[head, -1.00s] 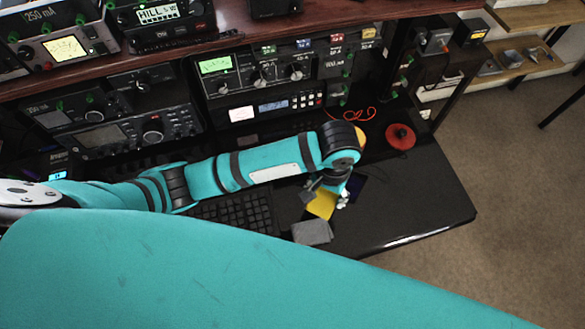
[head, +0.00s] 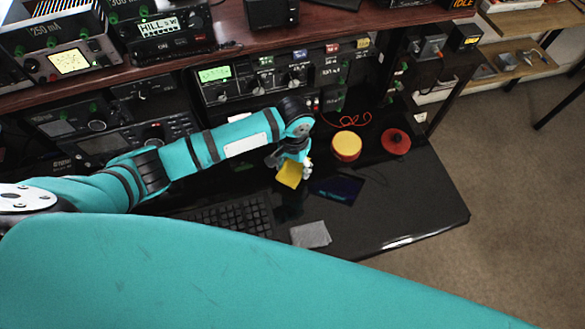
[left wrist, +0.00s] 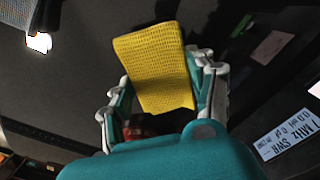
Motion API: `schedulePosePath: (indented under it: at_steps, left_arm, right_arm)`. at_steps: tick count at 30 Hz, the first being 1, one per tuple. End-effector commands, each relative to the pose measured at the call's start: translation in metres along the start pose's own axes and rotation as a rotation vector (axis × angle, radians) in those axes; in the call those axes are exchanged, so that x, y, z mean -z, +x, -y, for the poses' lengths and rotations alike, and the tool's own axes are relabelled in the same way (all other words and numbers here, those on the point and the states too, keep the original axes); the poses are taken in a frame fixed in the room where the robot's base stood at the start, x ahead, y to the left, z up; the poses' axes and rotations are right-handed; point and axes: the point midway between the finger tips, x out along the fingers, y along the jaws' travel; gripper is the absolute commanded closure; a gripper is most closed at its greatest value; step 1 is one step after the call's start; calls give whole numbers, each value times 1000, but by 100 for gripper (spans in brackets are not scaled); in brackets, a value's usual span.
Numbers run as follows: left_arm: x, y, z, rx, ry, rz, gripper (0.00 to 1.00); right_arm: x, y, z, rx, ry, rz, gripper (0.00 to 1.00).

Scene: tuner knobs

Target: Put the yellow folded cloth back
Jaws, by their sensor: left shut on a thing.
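The yellow folded cloth (head: 289,173) is in my left gripper (head: 292,169) over the black desk, in front of the radio sets. In the left wrist view the cloth (left wrist: 157,68) is a flat waffle-textured rectangle between the fingers of the left gripper (left wrist: 162,100). The gripper is shut on it. The cloth appears raised above the desk, but its exact height is hard to tell. My right gripper is not in view.
A grey folded cloth (head: 310,235) lies near the desk's front, right of the black keyboard (head: 235,216). A dark phone-like slab (head: 338,188), a yellow-topped red round thing (head: 346,146) and a red disc (head: 396,141) are to the right. Radios (head: 250,80) line the back.

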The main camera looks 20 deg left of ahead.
Motion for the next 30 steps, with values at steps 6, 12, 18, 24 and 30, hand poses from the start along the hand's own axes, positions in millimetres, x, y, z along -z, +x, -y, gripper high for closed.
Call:
schedulePosePath:
  at_steps: [6, 12, 18, 24, 30]
  left_arm:
    - [2, 28, 6, 2, -2, 1, 78]
    - [2, 35, 5, 2, -1, -1, 78]
    - [2, 37, 5, 1, -1, -1, 78]
    - [2, 38, 5, 1, -1, -1, 26]
    - [2, 38, 5, 2, -1, -1, 20]
  right_arm:
    - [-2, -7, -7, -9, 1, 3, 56]
    - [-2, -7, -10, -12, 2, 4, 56]
    - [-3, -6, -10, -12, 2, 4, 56]
    - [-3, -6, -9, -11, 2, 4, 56]
    - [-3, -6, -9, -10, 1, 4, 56]
